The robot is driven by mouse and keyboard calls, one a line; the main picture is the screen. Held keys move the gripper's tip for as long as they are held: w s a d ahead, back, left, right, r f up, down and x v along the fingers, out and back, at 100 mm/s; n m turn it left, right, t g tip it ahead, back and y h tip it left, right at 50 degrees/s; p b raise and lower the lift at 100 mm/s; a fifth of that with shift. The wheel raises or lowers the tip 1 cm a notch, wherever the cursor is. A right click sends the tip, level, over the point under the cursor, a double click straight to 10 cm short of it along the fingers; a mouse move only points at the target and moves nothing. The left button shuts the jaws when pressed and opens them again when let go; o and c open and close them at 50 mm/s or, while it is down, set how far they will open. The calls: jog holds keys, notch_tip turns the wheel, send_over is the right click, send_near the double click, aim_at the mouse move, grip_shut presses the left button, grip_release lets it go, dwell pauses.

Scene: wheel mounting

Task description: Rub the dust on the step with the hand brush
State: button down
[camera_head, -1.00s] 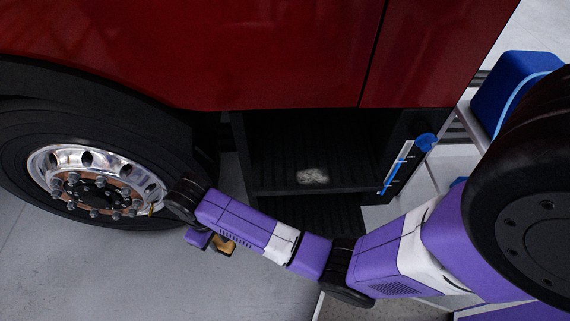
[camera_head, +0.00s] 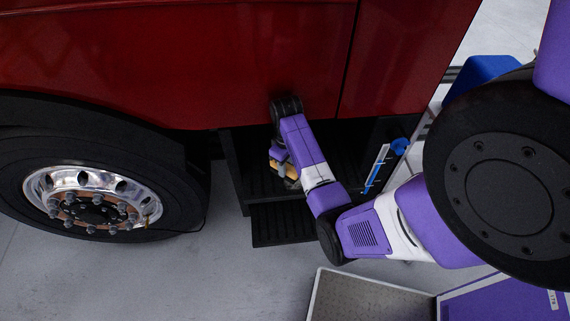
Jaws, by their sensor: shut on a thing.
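The black step (camera_head: 258,183) is under the red truck body, in the middle of the head view. My gripper (camera_head: 279,160) is over the step, shut on the hand brush (camera_head: 284,168), whose tan-orange part shows below the purple fingers. A small pale patch (camera_head: 292,184) shows just below the brush; I cannot tell whether it is dust or bristles. My arm hides much of the step's middle and most of the place where the dust lay. I cannot tell whether the brush touches the step.
The truck wheel (camera_head: 95,200) stands at the left. A lower black step (camera_head: 275,225) juts out below. A blue and white tool (camera_head: 378,165) is at the step's right side. A blue bin (camera_head: 480,75) is at the right. The grey floor at lower left is free.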

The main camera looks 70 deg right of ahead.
jog(key=shift+f, duration=0.75)
jog(key=shift+f+b, duration=1.65)
jog(key=shift+f, duration=0.55)
jog(key=shift+f+b, duration=0.6)
jog(key=shift+f, duration=0.45)
jog(key=shift+s+r, duration=0.1)
